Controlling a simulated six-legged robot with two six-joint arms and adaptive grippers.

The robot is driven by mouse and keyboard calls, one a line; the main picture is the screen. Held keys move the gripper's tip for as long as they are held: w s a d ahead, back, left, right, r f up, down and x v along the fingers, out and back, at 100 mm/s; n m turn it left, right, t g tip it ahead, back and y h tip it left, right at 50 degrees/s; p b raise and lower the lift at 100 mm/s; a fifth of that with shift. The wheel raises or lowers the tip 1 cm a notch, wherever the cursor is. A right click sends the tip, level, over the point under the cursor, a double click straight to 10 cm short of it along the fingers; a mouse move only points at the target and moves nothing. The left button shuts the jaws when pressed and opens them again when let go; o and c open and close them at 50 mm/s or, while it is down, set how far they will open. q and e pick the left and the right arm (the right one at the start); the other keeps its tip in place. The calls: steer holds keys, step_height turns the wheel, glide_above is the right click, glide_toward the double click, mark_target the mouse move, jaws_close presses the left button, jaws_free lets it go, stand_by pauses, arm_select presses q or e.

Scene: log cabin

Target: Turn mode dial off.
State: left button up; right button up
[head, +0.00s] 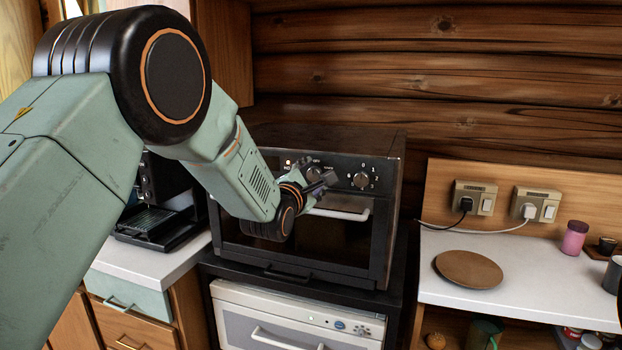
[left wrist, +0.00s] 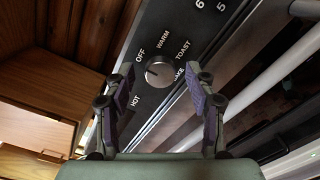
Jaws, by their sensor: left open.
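The mode dial (left wrist: 158,72) is a round silver knob on a black panel in the left wrist view. White words around it include OFF, WARM and TOAST; I cannot tell surely which its mark points to. In the head view the dial (head: 314,172) is partly behind my left gripper (head: 325,181). The dark countertop oven (head: 385,240) carries the panel. My left gripper also shows in the left wrist view (left wrist: 160,74), its fingers open on either side of the dial; contact cannot be told. My right gripper is not in view.
A second knob (head: 361,180) with numbers sits right of the mode dial. The oven's light door handle (head: 340,212) runs just below. A coffee machine (head: 158,205) stands left. A brown plate (head: 469,269) lies on the right counter.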

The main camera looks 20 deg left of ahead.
arm_select(q)
steer(key=shift+s, duration=0.1)
steer(key=s, duration=1.2)
steer(key=shift+a, duration=0.2)
steer(key=shift+w, duration=0.1)
